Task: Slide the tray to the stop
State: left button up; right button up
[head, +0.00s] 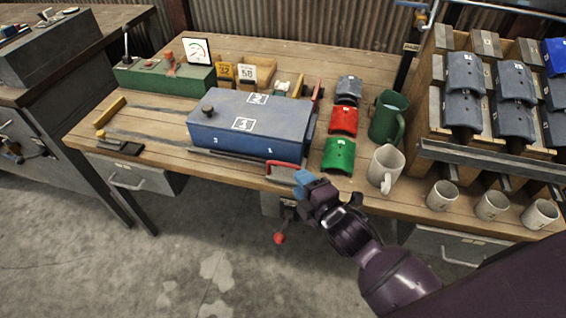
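My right gripper (303,180), with blue fingertips, is at the bench's front edge, just below the tray's right front corner and close to a red handle-like part (285,168). I cannot tell whether it touches that part or how far its fingers are apart. My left gripper is not in view.
Red (343,121) and green (339,154) curved pieces lie right of the tray, near a green mug (388,118) and a white mug (386,168). A rack (470,150) with grey pieces fills the right side.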

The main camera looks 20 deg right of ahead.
aim_at(284, 165)
jog(key=b+x, duration=0.1)
jog(key=x, duration=0.7)
jog(key=shift+w, duration=0.3)
jog(key=shift+c, duration=0.2)
grip_shut()
